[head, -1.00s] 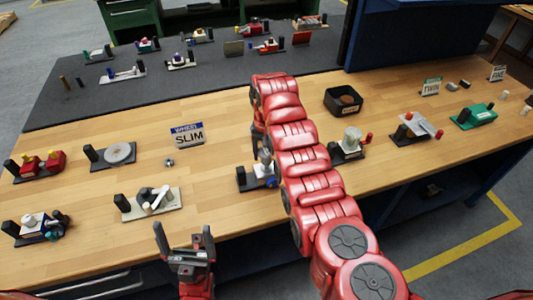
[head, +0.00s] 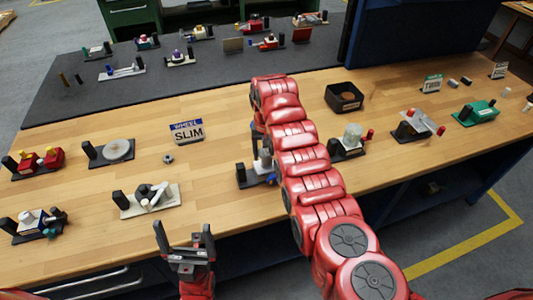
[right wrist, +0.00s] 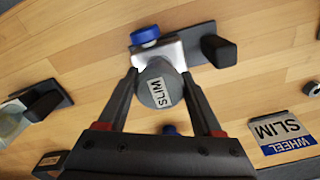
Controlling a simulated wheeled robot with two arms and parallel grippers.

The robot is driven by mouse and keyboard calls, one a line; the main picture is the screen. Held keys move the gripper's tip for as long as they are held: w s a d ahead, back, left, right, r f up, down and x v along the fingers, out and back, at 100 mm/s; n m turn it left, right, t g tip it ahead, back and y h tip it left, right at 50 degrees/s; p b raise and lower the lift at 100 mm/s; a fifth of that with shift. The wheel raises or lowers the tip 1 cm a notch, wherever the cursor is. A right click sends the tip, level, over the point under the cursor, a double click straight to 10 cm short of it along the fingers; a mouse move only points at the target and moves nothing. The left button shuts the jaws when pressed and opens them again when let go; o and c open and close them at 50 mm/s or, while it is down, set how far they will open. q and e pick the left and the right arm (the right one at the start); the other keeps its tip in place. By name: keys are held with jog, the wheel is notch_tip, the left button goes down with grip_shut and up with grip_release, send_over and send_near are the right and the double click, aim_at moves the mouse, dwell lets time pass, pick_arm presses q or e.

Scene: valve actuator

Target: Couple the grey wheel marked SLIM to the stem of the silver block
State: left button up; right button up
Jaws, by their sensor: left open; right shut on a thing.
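The grey wheel marked SLIM (right wrist: 160,88) is a round knob between the fingertips of my right gripper (right wrist: 161,80), which is shut on it. In the right wrist view the wheel overlaps the near end of the silver block (right wrist: 184,46), which has a blue knob (right wrist: 145,36) and a black post (right wrist: 219,51). The wheel hides the stem, so I cannot tell whether they touch. In the head view the black post (head: 241,173) shows beside my right arm, which partly covers the block. My left gripper (head: 183,234) is open and empty before the table's front edge.
A WHEEL SLIM sign (head: 187,131) stands left of the block, with a small nut (head: 168,158) near it. A fixture with a white lever (head: 150,198) stands further left. A fixture with a pale cylinder (head: 350,139) and a black bin (head: 344,97) are right of my arm.

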jog(key=shift+f+b, duration=0.35)
jog(key=shift+f, duration=0.25)
jog(key=o, duration=1.5)
jog(key=shift+c, duration=0.2)
